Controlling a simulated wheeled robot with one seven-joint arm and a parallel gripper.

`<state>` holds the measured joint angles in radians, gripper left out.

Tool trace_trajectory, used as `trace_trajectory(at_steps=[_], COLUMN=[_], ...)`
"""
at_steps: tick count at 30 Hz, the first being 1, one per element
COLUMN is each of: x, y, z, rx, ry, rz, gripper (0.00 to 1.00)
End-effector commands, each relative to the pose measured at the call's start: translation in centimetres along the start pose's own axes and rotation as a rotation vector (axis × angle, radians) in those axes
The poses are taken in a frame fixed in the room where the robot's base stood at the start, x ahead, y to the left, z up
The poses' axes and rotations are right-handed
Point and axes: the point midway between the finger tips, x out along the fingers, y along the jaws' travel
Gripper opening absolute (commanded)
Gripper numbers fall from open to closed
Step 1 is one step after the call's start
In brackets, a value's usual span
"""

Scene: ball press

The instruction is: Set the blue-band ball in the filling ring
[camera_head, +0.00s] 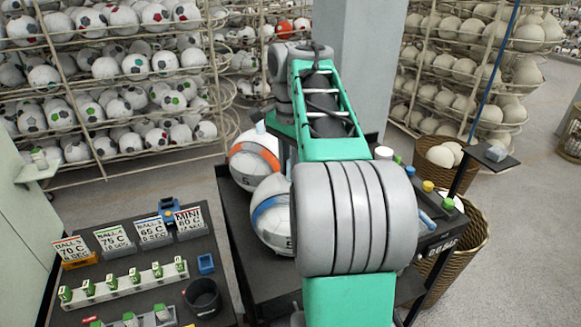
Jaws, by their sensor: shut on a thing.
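The blue-band ball (273,232) is white with a blue stripe and sits at the left part of the dark bench, partly covered by my arm. What it rests on is hidden. Another white ball with an orange band (254,160) is just behind it. My green and grey arm fills the middle of the view. My gripper is hidden behind or below it, so its hold cannot be seen. I cannot make out the filling ring; it may be behind the arm.
A dark side table (150,275) at lower left holds sign cards (153,232), small green-capped bottles (111,281) and a black cup (203,297). Wicker baskets (466,246) stand at right. Ball racks (105,90) line the back. A grey pillar (357,70) stands behind the bench.

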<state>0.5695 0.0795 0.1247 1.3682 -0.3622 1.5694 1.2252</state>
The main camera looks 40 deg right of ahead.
Motion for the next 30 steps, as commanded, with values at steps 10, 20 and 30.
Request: trace_trajectory(at_steps=[10,20,30], x=[0.1,-0.6,-3.0], y=[0.0,-0.1,0.0], z=[0.0,0.0,0.1], rx=[-0.001,-0.002,-0.001], ry=[0.0,0.0,0.001], rz=[0.0,0.0,0.0], gripper=[0.44,0.44,0.44])
